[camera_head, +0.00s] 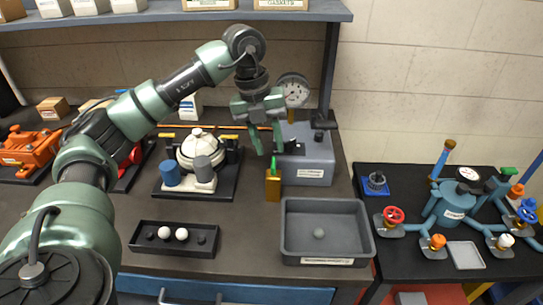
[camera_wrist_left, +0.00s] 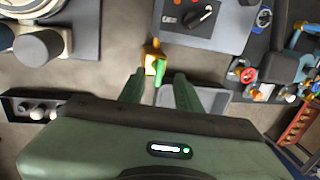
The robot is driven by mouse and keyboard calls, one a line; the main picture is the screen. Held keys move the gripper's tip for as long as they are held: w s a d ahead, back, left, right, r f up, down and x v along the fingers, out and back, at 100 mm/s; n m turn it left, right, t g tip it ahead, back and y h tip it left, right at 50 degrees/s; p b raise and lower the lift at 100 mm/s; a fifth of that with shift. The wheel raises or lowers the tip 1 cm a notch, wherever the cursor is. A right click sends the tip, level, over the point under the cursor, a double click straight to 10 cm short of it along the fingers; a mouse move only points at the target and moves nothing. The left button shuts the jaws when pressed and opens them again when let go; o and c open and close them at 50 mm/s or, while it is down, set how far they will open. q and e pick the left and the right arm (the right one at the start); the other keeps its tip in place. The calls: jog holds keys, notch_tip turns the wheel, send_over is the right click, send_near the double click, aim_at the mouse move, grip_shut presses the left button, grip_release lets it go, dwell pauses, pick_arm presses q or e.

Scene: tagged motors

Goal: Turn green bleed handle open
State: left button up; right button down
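The green bleed handle (camera_head: 273,162) stands on top of a small yellow block (camera_head: 273,186), between the grey box and the grey tray. In the left wrist view the handle (camera_wrist_left: 160,72) appears between my fingertips, with the yellow block (camera_wrist_left: 151,54) beyond it. My left gripper (camera_head: 267,152) is open, its fingers pointing down just above the handle. The wrist view shows both fingers (camera_wrist_left: 160,80) apart with nothing clamped. I cannot tell whether a finger touches the handle. My right gripper is not in view.
A grey box (camera_head: 310,155) with a gauge (camera_head: 293,90) stands behind the block. A grey tray (camera_head: 325,205) with a ball lies in front. A white-domed assembly (camera_head: 200,148) stands left. A blue valve assembly (camera_head: 450,203) is on the right table. Bare tabletop lies left of the block.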

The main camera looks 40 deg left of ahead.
pick_arm(q)
jog(key=shift+s+a+r, duration=0.1)
jog(key=shift+a+r, duration=0.05)
jog(key=shift+r, duration=0.7)
jog(key=shift+s+a+r, duration=0.1)
jog(key=shift+a+r, duration=0.05)
jog(key=shift+r, duration=0.65)
